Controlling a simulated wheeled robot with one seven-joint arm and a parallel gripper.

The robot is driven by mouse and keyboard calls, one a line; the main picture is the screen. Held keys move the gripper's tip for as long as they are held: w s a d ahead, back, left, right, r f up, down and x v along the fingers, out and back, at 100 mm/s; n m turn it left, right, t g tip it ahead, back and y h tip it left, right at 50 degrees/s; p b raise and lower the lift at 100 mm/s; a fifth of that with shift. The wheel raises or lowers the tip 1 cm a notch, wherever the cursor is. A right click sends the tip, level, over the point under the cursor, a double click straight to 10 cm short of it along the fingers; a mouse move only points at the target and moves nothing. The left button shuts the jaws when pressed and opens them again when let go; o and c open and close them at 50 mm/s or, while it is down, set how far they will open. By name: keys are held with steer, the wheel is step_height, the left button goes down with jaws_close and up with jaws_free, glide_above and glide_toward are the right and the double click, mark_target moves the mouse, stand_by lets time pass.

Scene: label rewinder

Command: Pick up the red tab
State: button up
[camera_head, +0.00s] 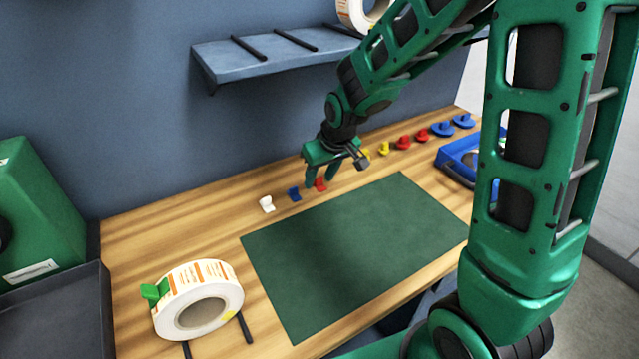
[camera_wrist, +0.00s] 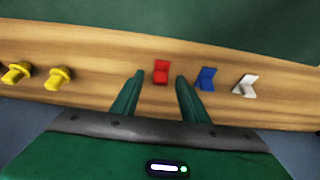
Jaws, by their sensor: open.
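The red tab (camera_wrist: 161,72) stands on the wooden table, in a row with the other tabs. In the wrist view it lies between and just beyond the two fingertips of my gripper (camera_wrist: 160,77), apart from both. In the head view the red tab (camera_head: 321,184) shows small beside a finger of my gripper (camera_head: 320,184), which points down over the row. My gripper is open and empty. Its height above the tab is hard to tell.
A blue tab (camera_wrist: 207,78) stands close beside the right finger in the wrist view, with a white tab (camera_wrist: 246,86) beyond it. Yellow knobs (camera_wrist: 59,77) stand to the left. A green mat (camera_head: 350,250) lies in front. A label roll (camera_head: 198,299) and blue tray (camera_head: 458,172) flank the mat.

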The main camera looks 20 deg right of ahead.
jaws_close()
